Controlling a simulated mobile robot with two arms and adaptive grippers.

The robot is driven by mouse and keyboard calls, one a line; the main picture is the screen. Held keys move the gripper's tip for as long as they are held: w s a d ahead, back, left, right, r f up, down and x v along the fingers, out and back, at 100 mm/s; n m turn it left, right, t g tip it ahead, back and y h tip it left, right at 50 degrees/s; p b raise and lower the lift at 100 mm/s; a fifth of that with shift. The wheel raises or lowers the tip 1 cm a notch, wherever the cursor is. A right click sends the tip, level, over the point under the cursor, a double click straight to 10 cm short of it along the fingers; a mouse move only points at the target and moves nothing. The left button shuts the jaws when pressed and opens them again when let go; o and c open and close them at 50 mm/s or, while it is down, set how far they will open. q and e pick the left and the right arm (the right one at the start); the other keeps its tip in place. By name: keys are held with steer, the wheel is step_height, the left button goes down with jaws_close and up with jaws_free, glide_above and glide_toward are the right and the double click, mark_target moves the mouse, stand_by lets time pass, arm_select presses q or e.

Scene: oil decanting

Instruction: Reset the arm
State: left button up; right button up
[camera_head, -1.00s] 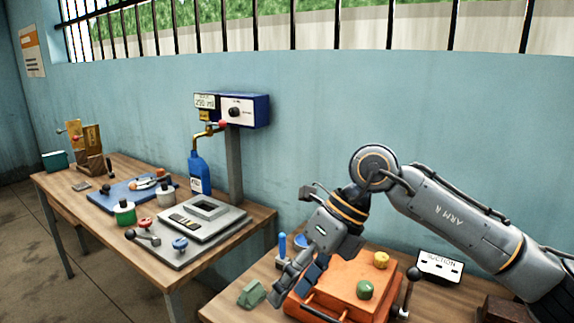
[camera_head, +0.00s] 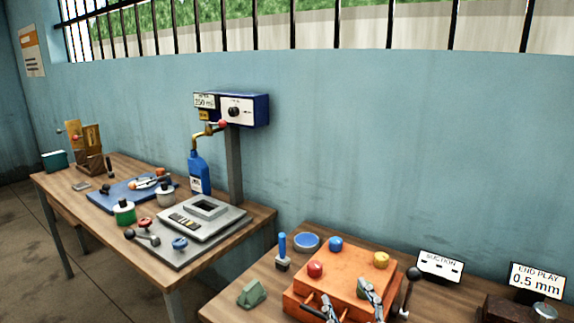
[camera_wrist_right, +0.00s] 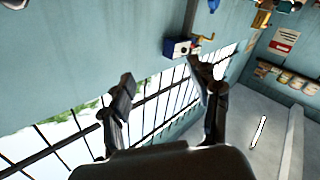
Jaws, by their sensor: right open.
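My right gripper (camera_head: 349,298) shows at the bottom edge of the head view as two separate fingers. They overlap the front part of an orange box (camera_head: 330,276) in the picture. In the right wrist view the gripper (camera_wrist_right: 162,76) is open, with its two fingers wide apart and nothing between them. The rest of the right arm is out of the head view. My left gripper is in neither view.
The orange box carries red (camera_head: 315,269), blue (camera_head: 336,243) and yellow (camera_head: 381,259) knobs. A black-knobbed lever (camera_head: 410,285) stands at its right. A blue bottle (camera_head: 199,174) stands under a tap on the left table (camera_head: 90,211).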

steer(key=s+d+f+m+g+h, duration=0.1)
steer(key=s+d+f+g, duration=0.1)
steer(key=f, duration=0.3)
steer(key=s+d+f+m+g+h, duration=0.1)
steer(key=s+d+f+g, duration=0.1)
steer(key=s+f, duration=0.3)
steer(key=s+d+f+m+g+h, duration=0.1)
steer(key=s+d+f+g, duration=0.1)
steer(key=f, duration=0.3)
steer(key=shift+s+d+f+m+g, duration=0.1)
steer(key=shift+s+f+m+g, duration=0.3)
steer(key=shift+s, duration=0.3)
steer(key=s+d+f+m+g, duration=0.1)
steer(key=s+f+g, duration=0.35)
steer(key=s, duration=0.45)
steer(key=s+d+f+g, duration=0.25)
steer(key=s+f, duration=0.25)
steer(key=s, duration=0.3)
step_height(320, 180, down, 29)
steer(key=s+g+b, duration=0.1)
steer(key=g+b, duration=0.1)
steer(key=b, duration=0.2)
steer(key=s+d+f+b, duration=0.2)
steer(key=s+f+b, duration=0.2)
steer(key=s+f, duration=1.3)
step_height(320, 180, down, 3)
steer(key=shift+f+g, duration=0.2)
steer(key=shift+g, duration=0.2)
